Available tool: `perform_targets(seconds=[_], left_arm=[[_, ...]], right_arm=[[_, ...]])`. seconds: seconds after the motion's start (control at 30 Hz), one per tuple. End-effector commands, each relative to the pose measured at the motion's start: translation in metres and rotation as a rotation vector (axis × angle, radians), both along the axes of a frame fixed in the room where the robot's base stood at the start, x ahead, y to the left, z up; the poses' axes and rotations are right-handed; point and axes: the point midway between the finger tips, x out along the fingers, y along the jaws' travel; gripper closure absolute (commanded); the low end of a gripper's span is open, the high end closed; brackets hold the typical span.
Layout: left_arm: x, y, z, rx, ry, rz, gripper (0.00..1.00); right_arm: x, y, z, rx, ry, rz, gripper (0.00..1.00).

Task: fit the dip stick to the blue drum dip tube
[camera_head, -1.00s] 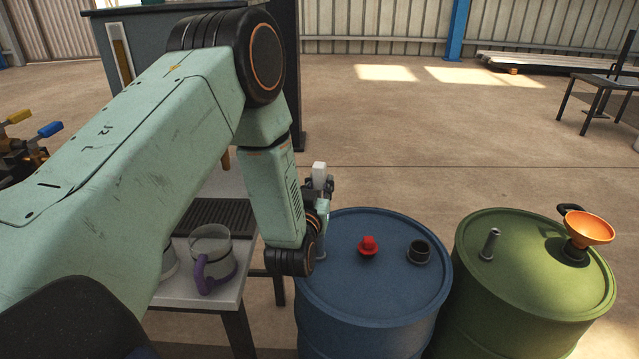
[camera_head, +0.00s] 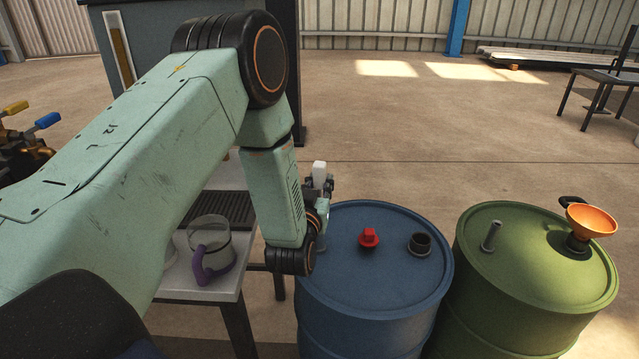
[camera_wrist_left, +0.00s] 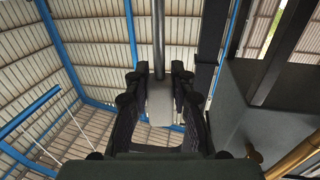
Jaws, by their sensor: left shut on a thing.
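The blue drum (camera_head: 385,285) stands at the middle right in the head view. Its dip tube (camera_head: 321,243) is a short metal stub at the left of the lid, partly hidden by my wrist. My left gripper (camera_head: 323,184) is over the lid's left edge. It is shut on the dip stick, whose pale grip block (camera_head: 319,168) rises above the fingers. In the left wrist view that block (camera_wrist_left: 160,103) sits between both fingers and a grey rod (camera_wrist_left: 159,40) runs from it to the top edge. I cannot tell whether stick and tube touch. My right gripper is not in view.
The blue lid also bears a red cap (camera_head: 369,238) and a black-collared opening (camera_head: 420,244). A green drum (camera_head: 535,290) with a metal tube (camera_head: 491,236) and an orange funnel (camera_head: 591,221) stands close at right. A jug (camera_head: 212,250) stands on the table at left.

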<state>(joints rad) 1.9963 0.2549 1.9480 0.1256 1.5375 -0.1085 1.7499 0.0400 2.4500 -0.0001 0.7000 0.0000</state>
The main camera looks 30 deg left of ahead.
Motion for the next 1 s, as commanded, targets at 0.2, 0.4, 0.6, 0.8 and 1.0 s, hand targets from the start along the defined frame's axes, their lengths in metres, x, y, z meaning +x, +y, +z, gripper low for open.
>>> perform_targets(seconds=[0.2, 0.4, 0.6, 0.8, 1.0], left_arm=[[0.0, 0.0, -0.003, 0.0, -0.001, 0.0, 1.0], [0.0, 0.0, -0.009, 0.0, -0.001, 0.0, 1.0], [0.0, 0.0, -0.016, 0.0, -0.001, 0.0, 1.0], [0.0, 0.0, -0.022, 0.0, -0.001, 0.0, 1.0], [0.0, 0.0, -0.027, 0.0, -0.001, 0.0, 1.0]], right_arm=[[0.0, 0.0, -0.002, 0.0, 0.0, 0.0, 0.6], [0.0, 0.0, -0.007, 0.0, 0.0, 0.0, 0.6], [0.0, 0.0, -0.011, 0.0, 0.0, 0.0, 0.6], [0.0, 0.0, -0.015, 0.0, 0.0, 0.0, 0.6], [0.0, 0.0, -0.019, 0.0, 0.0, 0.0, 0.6]])
